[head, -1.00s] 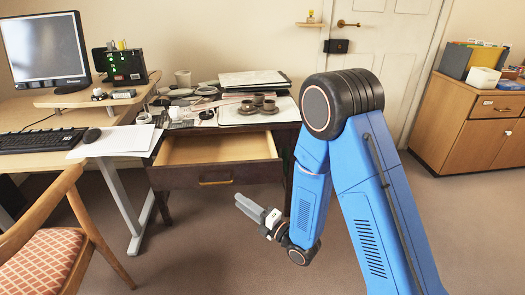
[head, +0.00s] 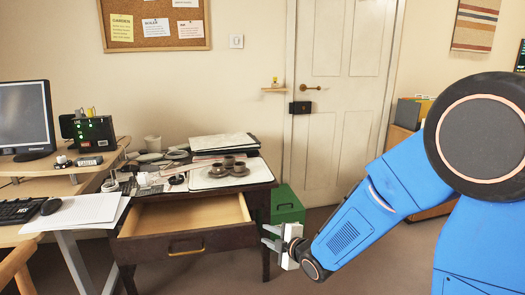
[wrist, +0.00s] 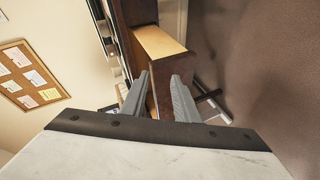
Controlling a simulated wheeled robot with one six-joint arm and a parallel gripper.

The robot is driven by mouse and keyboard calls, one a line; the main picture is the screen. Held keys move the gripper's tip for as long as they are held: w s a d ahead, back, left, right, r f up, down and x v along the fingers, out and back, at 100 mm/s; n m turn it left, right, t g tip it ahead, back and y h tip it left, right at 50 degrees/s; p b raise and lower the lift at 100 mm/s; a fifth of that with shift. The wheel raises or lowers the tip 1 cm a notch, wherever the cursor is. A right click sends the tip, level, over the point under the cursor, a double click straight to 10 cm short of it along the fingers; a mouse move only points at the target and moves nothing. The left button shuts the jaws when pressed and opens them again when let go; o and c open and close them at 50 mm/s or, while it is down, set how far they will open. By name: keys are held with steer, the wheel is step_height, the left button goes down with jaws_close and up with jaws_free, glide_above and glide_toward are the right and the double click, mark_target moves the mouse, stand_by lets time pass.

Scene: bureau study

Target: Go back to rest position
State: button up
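My gripper (head: 272,238) is at the right of the open desk drawer (head: 187,243), in front of the desk's right side. Its two fingers are apart with nothing between them. In the wrist view my gripper (wrist: 160,95) also shows two separated fingers, with the drawer (wrist: 168,52) beyond them. My blue arm reaches in from the right of the head view.
The dark desk (head: 262,171) bears cups on a tray, papers and dishes. A green box (head: 287,205) stands on the floor behind my gripper. A computer desk (head: 60,185) is at the left. A white door (head: 335,95) is behind. Brown floor is clear in front.

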steer(key=s+d+r+m+g+h, duration=0.1)
steer(key=s+d+r+m+h, duration=0.25)
steer(key=s+d+m, duration=0.45)
steer(key=s+d+r+m+g+h, duration=0.1)
steer(key=s+d+r+m+h, duration=0.25)
steer(key=d, duration=0.75)
steer(key=s+d+r+m+g, duration=0.1)
steer(key=s+d+m, duration=0.1)
steer(key=s, duration=0.5)
steer(key=s+d+m+g, duration=0.2)
steer(key=s+d+m, duration=0.1)
steer(key=s, duration=0.5)
steer(key=s+d+r+m+g, duration=0.1)
steer(key=s+d+m+g, duration=0.1)
steer(key=s+m, duration=0.2)
steer(key=s, duration=0.3)
steer(key=shift+s+d+r+h, duration=0.3)
steer(key=shift+d+r, duration=0.05)
steer(key=shift+d, duration=0.05)
